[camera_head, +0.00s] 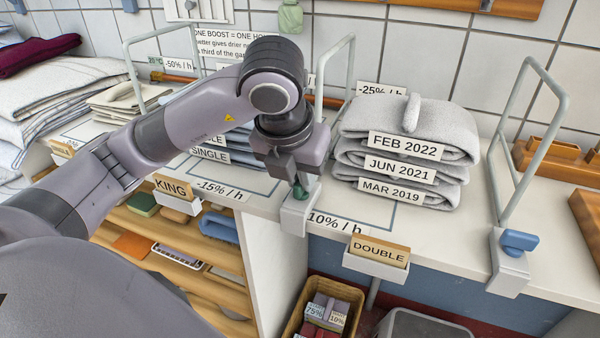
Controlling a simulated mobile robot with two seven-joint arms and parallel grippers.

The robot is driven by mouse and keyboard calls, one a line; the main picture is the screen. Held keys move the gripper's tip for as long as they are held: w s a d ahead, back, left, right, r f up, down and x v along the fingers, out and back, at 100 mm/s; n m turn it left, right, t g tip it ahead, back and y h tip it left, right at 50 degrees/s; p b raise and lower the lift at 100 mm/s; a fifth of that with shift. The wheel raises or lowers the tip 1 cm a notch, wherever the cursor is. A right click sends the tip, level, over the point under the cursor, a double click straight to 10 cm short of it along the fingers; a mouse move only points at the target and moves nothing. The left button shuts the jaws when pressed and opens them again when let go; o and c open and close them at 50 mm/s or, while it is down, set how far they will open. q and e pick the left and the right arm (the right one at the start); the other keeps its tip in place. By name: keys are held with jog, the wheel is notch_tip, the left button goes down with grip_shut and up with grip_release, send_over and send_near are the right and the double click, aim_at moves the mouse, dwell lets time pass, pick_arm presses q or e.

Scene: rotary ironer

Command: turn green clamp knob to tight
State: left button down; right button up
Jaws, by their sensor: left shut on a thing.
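The green clamp knob (300,192) sits on top of a white clamp (295,216) at the front edge of the white counter. My left gripper (300,182) comes down over the knob from above and is shut on it. The fingers hide part of the knob, so its turn angle cannot be told. A grey wire divider (340,88) rises behind this clamp. My right gripper is not in view.
Folded grey towels (405,150) with date labels stand right of the gripper. A second clamp with a blue knob (519,242) is at the right. A DOUBLE card holder (376,260) hangs on the front edge. A basket (296,318) stands below.

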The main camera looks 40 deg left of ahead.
pick_arm(q)
jog(key=shift+f+m+b, duration=0.1)
jog(key=shift+m+b, duration=0.3)
jog(key=shift+b, duration=0.05)
jog(key=m+h+b, duration=0.1)
jog(key=m+b, duration=0.1)
jog(key=m, duration=0.1)
jog(key=shift+a+h, duration=0.15)
jog(key=shift+h, duration=0.15)
jog(key=m+h+b, duration=0.1)
jog(key=m+b, duration=0.1)
jog(key=m, duration=0.1)
jog(key=shift+m, duration=0.3)
jog(key=shift+a+m+g+h, duration=0.1)
jog(key=shift+m+g+h, duration=0.2)
jog(key=shift+m+h, duration=0.45)
jog(key=m, duration=0.3)
jog(key=shift+w+g+h, duration=0.1)
jog(key=shift+g+h, duration=0.15)
jog(key=shift+g, duration=0.05)
jog(key=m+g, duration=0.1)
jog(key=m, duration=0.2)
jog(key=m+g+h+p, duration=0.1)
jog(key=m, duration=0.2)
jog(key=shift+w+a, duration=0.1)
jog(key=shift+w, duration=0.05)
jog(key=c, duration=1.1)
grip_release()
jog(key=shift+c, duration=0.2)
